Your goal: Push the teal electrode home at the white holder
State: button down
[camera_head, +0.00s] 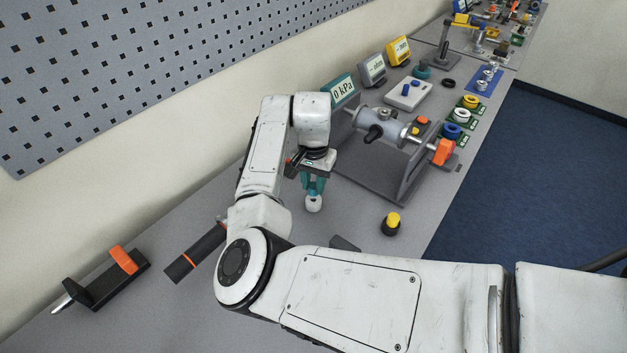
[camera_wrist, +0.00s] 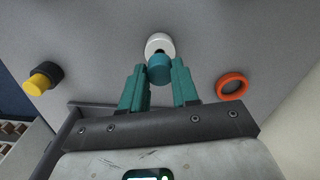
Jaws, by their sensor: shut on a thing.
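The white holder (camera_head: 313,204) stands on the grey table below my gripper (camera_head: 313,189). In the wrist view the round white holder (camera_wrist: 158,40) lies just beyond my fingertips. The teal electrode (camera_wrist: 160,70) is between my two teal fingers, which are shut on it. Its far end meets or overlaps the dark opening of the holder; how deep it sits I cannot tell. In the head view the electrode cannot be told apart from the teal fingers.
A yellow-capped black knob (camera_head: 391,223) stands to the right. A metal pipe rig (camera_head: 383,127) with an orange end is behind it. An orange ring (camera_wrist: 232,86) lies near the holder. A black tube (camera_head: 197,252) and a clamp block (camera_head: 108,280) lie at left.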

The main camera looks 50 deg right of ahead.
jog(key=shift+f+b, duration=0.75)
jog(key=shift+f, duration=0.65)
jog(key=c, duration=0.8)
grip_release()
notch_tip(320, 180, up, 11)
jog(key=shift+f+b, duration=0.1)
jog(key=shift+b, duration=0.55)
